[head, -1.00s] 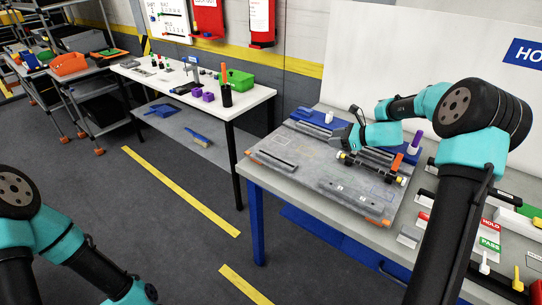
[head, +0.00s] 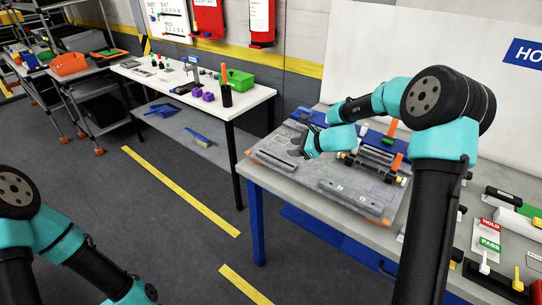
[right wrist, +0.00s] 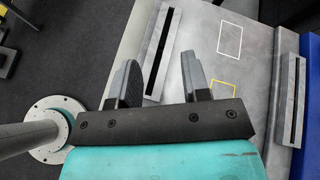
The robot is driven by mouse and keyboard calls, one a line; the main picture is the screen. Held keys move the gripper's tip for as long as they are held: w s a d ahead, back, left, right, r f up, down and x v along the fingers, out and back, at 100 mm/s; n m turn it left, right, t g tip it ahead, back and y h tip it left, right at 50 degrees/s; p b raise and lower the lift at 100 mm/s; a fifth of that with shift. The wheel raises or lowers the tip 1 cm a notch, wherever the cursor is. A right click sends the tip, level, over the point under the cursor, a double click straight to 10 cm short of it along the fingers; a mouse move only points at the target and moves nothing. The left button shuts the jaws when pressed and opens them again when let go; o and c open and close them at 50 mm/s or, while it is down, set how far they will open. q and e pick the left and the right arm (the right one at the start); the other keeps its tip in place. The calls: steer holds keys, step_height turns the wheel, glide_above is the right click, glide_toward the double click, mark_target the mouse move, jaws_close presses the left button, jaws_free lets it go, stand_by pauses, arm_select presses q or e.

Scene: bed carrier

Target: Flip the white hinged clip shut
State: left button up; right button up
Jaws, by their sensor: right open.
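My right gripper (head: 300,143) is open and empty above the left part of the grey fixture board (head: 300,180) in the head view. In the right wrist view its two dark fingers (right wrist: 158,78) stand apart, over a grey plate with a black slot. I cannot make out the white hinged clip for certain. A small white piece (head: 363,129) shows behind my right wrist, but it is too small to identify. No white clip shows in the right wrist view. My left arm enters at the lower left; its gripper is out of view.
A black rod assembly (head: 375,160) with an orange upright handle (head: 392,130) stands on the board's right side. HOLD and PASS signs (head: 489,241) stand further right. A white-topped table (head: 190,85) is at the back left.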

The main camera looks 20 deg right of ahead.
steer(key=a+f+n, duration=0.1)
steer(key=a, duration=0.8)
steer(key=shift+s+n+g, duration=0.35)
steer(key=shift+n+g, duration=0.05)
steer(key=shift+m+t, duration=0.4)
steer(key=shift+m, duration=0.5)
steer(key=d, duration=0.6)
steer(key=d+r, duration=0.1)
steer(key=d, duration=0.2)
steer(key=shift+w, duration=0.25)
steer(key=s+d+r+m+t, duration=0.1)
steer(key=s+d+r+m, duration=0.1)
steer(key=d, duration=1.1)
steer(key=m+t, duration=0.1)
steer(key=m, duration=0.1)
glide_toward(358, 139)
steer(key=a+r, duration=0.1)
steer(key=a, duration=0.4)
steer(key=s+d+r+m+h, duration=0.1)
steer(key=s+d+r+m, duration=0.1)
steer(key=s+d, duration=0.5)
steer(key=shift+d+r, duration=0.35)
steer(key=shift+d, duration=0.9)
steer(key=shift+w, duration=0.1)
steer(key=x, duration=1.7)
steer(key=shift+w+a, duration=0.1)
steer(key=shift+w, duration=0.15)
